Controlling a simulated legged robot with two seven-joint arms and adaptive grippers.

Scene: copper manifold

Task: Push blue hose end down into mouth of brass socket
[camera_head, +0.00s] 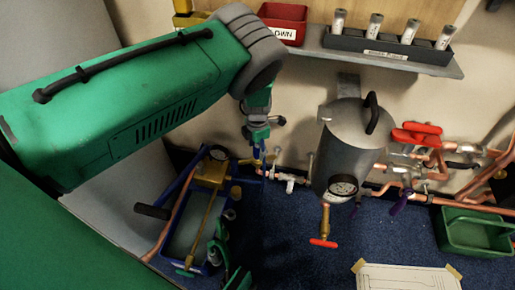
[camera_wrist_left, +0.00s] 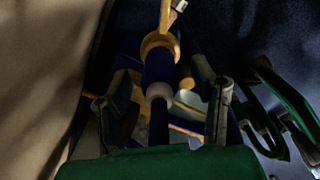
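My left gripper (camera_head: 257,138) points down near the picture's middle, at the end of the green arm. A blue hose end (camera_head: 257,152) shows just below it.
A blue-framed rig (camera_head: 211,172) with brass parts stands at the lower left. A grey tank (camera_head: 348,140) with a gauge and red valve stands right of my left gripper, beside copper pipes (camera_head: 440,160). A green bin (camera_head: 475,232) is at the right.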

